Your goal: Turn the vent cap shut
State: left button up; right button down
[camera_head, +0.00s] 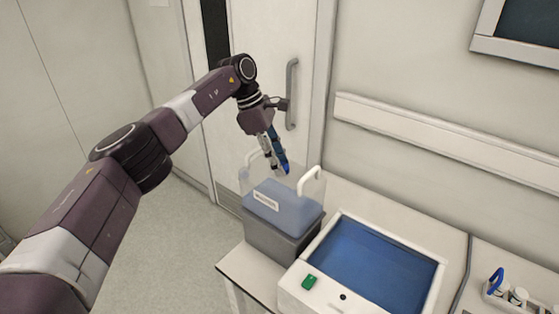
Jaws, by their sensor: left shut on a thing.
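My left gripper (273,150) reaches in from the left and points down above a grey container with a clear, bluish upper part (277,207). It is shut on a slim dark-blue thing (283,163), whose lower end is at the container's open top, between two white handles. I cannot tell whether it touches the container. No vent cap can be made out for certain; the fingers and the blue thing cover part of the container's top. My right gripper is not in view.
A white unit with a blue recessed panel (370,265) and a green button (309,282) stands right of the container on the bench. A rack with small white-capped items and a blue loop (497,280) is at far right. A door with a handle (292,94) is behind.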

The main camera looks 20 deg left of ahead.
pick_arm(q)
jog(key=o, duration=1.2)
jog(key=shift+c, duration=0.2)
jog(key=shift+r, duration=0.1)
jog(key=v, duration=1.1)
jog(key=shift+a+r, duration=0.2)
jog(key=shift+r, duration=0.15)
jog(key=shift+s, duration=0.1)
